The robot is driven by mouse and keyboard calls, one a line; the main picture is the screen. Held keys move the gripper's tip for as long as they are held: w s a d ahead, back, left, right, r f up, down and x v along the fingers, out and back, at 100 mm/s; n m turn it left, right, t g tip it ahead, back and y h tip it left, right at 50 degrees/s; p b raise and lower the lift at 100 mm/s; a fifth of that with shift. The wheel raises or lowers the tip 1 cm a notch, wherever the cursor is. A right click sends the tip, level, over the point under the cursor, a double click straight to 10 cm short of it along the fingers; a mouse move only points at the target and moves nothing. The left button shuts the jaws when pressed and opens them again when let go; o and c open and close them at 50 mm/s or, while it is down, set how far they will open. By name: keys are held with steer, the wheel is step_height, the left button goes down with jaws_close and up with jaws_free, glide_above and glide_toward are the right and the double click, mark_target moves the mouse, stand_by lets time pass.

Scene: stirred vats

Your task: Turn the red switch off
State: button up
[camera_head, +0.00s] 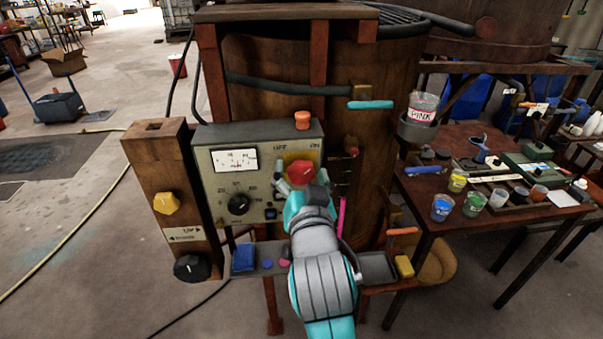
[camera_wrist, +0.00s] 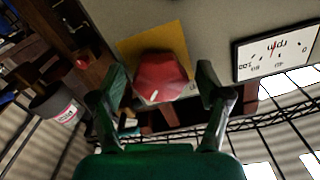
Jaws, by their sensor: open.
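The red switch (camera_head: 300,171) is a knob on a yellow plate on the front of a grey control panel (camera_head: 232,135). The words OFF and ON stand above it, to its left and right. In the wrist view the red switch (camera_wrist: 160,77) appears between the two fingers. My gripper (camera_head: 296,188) is in front of the panel, just below and before the switch, and partly covers it. In the wrist view my gripper (camera_wrist: 165,98) is open, with one finger on each side of the switch. I cannot tell whether the fingers touch it.
The panel also bears a dial meter (camera_head: 236,160), a black numbered knob (camera_head: 238,204) and an orange button (camera_head: 302,120) on top. A wooden post with a yellow knob (camera_head: 166,203) stands left. A table with paint cups (camera_head: 443,207) stands right. A shelf (camera_head: 377,268) lies below.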

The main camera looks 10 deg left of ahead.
steer(key=shift+w, duration=0.15)
steer(key=c, duration=1.2)
steer(key=shift+o, duration=0.2)
steer(key=n, duration=0.4)
steer(key=shift+n, duration=0.4)
steer(key=n, duration=0.4)
steer(key=shift+n, duration=0.3)
steer(key=n, duration=0.4)
steer(key=shift+n, duration=2.2)
